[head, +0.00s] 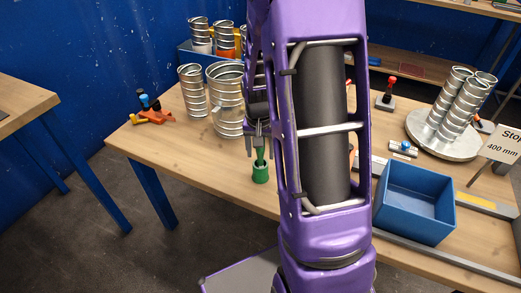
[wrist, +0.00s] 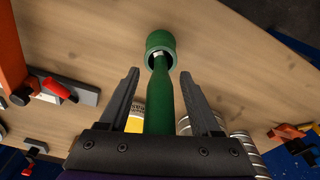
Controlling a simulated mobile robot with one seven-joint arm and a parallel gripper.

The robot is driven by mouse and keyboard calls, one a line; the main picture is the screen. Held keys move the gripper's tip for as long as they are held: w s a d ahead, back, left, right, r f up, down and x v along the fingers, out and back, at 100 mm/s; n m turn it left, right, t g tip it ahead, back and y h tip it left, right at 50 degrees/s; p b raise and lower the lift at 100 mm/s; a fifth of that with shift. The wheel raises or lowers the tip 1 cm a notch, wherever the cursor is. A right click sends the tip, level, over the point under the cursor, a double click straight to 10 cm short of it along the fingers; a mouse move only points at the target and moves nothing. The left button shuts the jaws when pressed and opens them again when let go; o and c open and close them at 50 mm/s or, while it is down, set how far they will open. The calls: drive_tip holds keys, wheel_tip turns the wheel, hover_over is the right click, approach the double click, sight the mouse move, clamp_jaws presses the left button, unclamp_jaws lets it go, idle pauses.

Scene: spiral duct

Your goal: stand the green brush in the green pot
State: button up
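The green pot (head: 260,174) stands upright near the front edge of the wooden table, below my gripper. In the wrist view its round mouth (wrist: 160,42) faces the camera. The green brush (wrist: 161,100) has its far end with a pale band inside the pot's mouth, and its handle runs back between my fingers. In the head view only a short part of the brush (head: 260,156) shows above the pot. My gripper (wrist: 159,76) is open, with a gap on each side of the handle. In the head view my gripper (head: 258,130) is partly hidden by my arm.
Silver spiral ducts (head: 226,100) stand close to the left of my gripper. A blue open box (head: 415,203) is at the right front. More ducts stand on a round grey plate (head: 447,147) at the right. An orange-based tool (head: 150,115) lies at the table's left.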

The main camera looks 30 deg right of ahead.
wheel_tip(320, 180, up, 17)
drive_tip(key=s+a+p, duration=0.1)
drive_tip(key=p, duration=0.2)
drive_tip(key=shift+s+r, duration=0.15)
drive_tip(key=shift+s, duration=0.25)
drive_tip(key=shift+a, duration=0.1)
idle(0.9)
